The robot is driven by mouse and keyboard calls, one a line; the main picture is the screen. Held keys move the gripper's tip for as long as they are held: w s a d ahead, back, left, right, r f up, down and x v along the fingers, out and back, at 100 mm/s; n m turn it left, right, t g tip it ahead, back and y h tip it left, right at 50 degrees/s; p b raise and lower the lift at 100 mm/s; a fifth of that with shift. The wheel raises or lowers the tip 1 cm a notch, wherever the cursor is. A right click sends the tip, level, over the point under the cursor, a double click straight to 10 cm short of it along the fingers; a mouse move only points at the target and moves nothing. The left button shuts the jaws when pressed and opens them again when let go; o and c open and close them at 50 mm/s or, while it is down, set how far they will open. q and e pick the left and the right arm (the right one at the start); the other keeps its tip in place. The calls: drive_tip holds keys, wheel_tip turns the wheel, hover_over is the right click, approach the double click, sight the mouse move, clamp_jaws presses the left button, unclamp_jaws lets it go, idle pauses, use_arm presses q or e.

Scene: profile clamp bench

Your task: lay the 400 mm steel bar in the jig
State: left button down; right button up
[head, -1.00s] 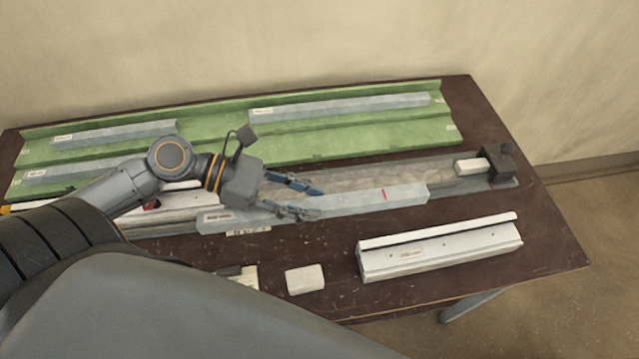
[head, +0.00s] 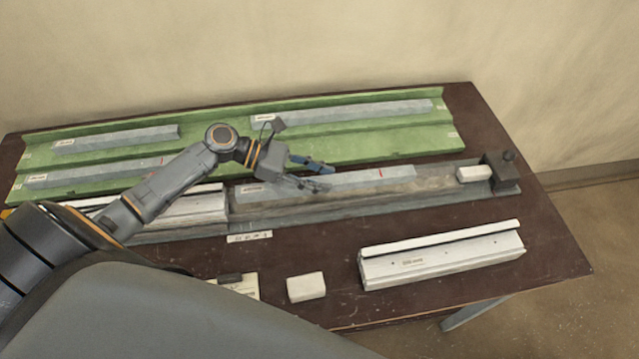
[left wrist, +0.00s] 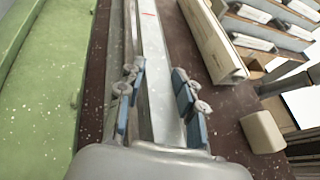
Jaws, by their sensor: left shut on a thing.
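A grey steel bar (head: 395,178) with a red mark and a small label lies lengthwise over the long grey jig (head: 437,181). My left gripper (head: 320,176) is shut on this bar near its middle. In the left wrist view the bar (left wrist: 157,55) runs away between the blue-padded fingers (left wrist: 160,85). I cannot tell whether the bar rests on the jig floor. The bar's right end is apart from the white block (head: 474,173) beside the dark end stop (head: 501,173). My right gripper is not in view.
A green rack (head: 225,152) behind holds several grey bars (head: 340,111). A white profile (head: 170,210) lies at the jig's left. In front are a white profile (head: 440,258), a white block (head: 306,287) and a card with a dark piece (head: 230,278).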

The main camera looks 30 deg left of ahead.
sight(319, 196)
use_arm(q)
wheel_tip(319, 196, down, 2)
drive_tip(key=shift+f+p, duration=0.1)
drive_tip(key=shift+p, duration=0.2)
drive_tip(key=shift+f, duration=0.3)
drive_tip(key=shift+f, duration=0.15)
drive_tip(key=shift+f, duration=0.1)
drive_tip(key=c, duration=0.9)
unclamp_jaws()
drive_tip(key=shift+f, duration=0.15)
drive_tip(key=shift+o, duration=0.2)
